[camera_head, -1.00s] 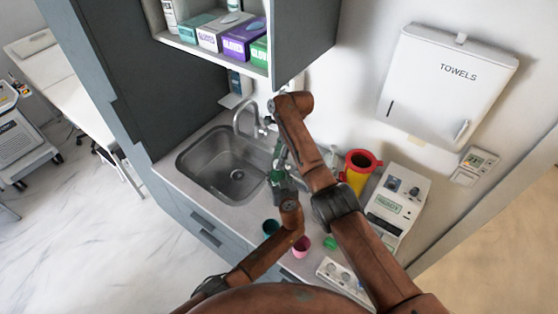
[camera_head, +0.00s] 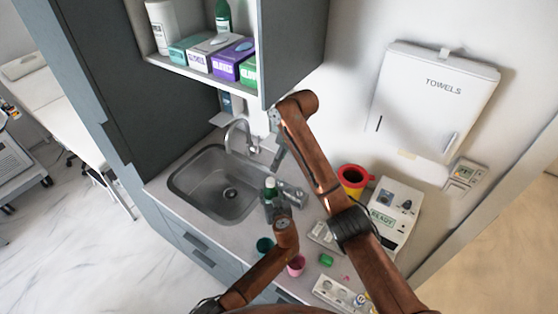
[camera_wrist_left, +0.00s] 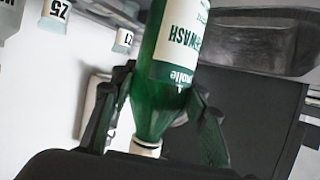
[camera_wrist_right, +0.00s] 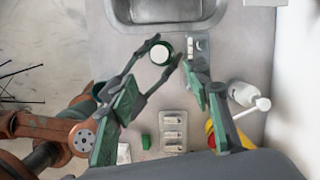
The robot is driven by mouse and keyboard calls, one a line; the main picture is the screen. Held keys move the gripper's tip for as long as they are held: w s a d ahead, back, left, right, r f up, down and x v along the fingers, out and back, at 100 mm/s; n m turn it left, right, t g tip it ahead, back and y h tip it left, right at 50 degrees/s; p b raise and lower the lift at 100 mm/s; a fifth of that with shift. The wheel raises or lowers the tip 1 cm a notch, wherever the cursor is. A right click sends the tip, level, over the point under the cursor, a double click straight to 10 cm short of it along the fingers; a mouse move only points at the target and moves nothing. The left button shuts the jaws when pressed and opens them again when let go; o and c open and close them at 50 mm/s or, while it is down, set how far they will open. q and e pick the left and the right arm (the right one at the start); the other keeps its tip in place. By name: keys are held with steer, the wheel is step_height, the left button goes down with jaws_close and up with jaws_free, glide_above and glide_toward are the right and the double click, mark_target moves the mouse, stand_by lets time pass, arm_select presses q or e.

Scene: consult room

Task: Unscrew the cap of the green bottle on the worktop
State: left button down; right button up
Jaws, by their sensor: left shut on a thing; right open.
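The green bottle (camera_head: 269,192) stands upright at the front right of the sink, with its white cap (camera_wrist_right: 162,53) on top. My left gripper (camera_wrist_left: 157,110) is shut on the green bottle (camera_wrist_left: 160,100), with a finger on either side of its narrowing shoulder. The left wrist view shows the bottle upside down, cap (camera_wrist_left: 146,147) lowest. My right gripper (camera_head: 277,165) is open above the bottle and points down. In the right wrist view its fingertips (camera_wrist_right: 159,75) are apart, with the cap just beyond them and no contact visible. Whether the bottle's base touches the worktop is hidden.
The sink (camera_head: 215,185) and tap (camera_head: 238,135) lie left of and behind the bottle. A teal cup (camera_head: 265,246), pink cup (camera_head: 296,265) and green block (camera_head: 326,260) stand in front.

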mark_target(270, 180)
steer(key=shift+a, duration=0.15)
steer(key=x, duration=1.2)
steer(key=shift+s+d+f, duration=0.1)
steer(key=shift+s+d, duration=0.05)
steer(key=shift+d, duration=0.1)
steer(key=shift+c, duration=0.5)
jaws_close()
steer(key=n+g, duration=0.1)
steer(key=n, duration=0.5)
steer(key=shift+g, duration=0.4)
